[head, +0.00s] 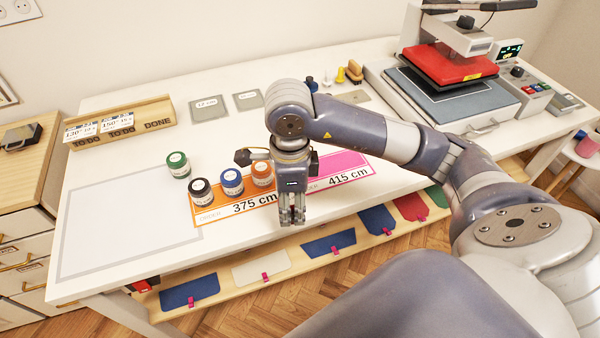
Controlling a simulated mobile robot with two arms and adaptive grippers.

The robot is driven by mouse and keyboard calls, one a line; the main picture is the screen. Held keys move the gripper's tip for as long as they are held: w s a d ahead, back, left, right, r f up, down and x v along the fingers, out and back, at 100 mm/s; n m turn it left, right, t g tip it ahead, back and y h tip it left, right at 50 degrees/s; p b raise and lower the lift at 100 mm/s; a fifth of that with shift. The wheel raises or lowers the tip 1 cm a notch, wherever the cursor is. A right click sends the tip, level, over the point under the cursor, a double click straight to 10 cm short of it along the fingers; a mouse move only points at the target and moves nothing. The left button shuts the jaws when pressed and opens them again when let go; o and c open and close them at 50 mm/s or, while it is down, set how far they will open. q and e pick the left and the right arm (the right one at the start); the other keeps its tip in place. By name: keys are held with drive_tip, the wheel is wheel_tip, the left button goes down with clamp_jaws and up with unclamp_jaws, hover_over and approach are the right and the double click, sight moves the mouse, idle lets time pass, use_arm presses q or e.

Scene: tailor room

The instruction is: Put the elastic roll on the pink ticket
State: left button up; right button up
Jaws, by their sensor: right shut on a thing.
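The pink ticket (345,162), marked 415 cm, lies on the white table, partly hidden by my right arm. The orange ticket (215,213), marked 375 cm, lies to its left. Black (201,190), blue (232,181) and orange (262,174) rolls stand upright on or at the orange ticket. A green roll (178,165) stands apart, farther left. My right gripper (292,218) points down in front of where the two tickets meet, its fingers closed together. What it grips is too small or hidden to make out. My left gripper is not in view.
A heat press (445,65) stands at the back right. A wooden TO DO / DONE box (155,112) is at the back left. A grey-bordered mat (115,230) lies bare at left. Coloured cards (262,268) lie on a lower shelf along the front.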

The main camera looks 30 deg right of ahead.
drive_tip(key=m, duration=0.2)
drive_tip(key=d+f+m, duration=0.1)
drive_tip(key=m, duration=0.3)
drive_tip(key=shift+d+f+m, duration=0.15)
drive_tip(key=shift+f+m, duration=0.05)
drive_tip(key=shift+m, duration=0.1)
drive_tip(key=shift+w+d, duration=0.25)
drive_tip(key=shift+w, duration=0.1)
drive_tip(key=w+d+p, duration=0.1)
drive_tip(key=w+d, duration=0.2)
drive_tip(key=w, duration=0.1)
drive_tip(key=w+d+f+p, duration=0.1)
drive_tip(key=w+d+p, duration=0.1)
drive_tip(key=w, duration=0.2)
drive_tip(key=w+d+p, duration=0.1)
drive_tip(key=w+d, duration=0.2)
drive_tip(key=w, duration=0.1)
drive_tip(key=shift+d+f, duration=0.2)
drive_tip(key=shift+d, duration=0.15)
drive_tip(key=shift+w+d+f+p, duration=0.1)
drive_tip(key=shift+f+p, duration=0.15)
drive_tip(key=shift+p, duration=0.3)
wheel_tip(320, 180, down, 2)
drive_tip(key=shift+f+p, duration=0.25)
drive_tip(key=shift+p, duration=0.35)
drive_tip(key=shift+f, duration=0.3)
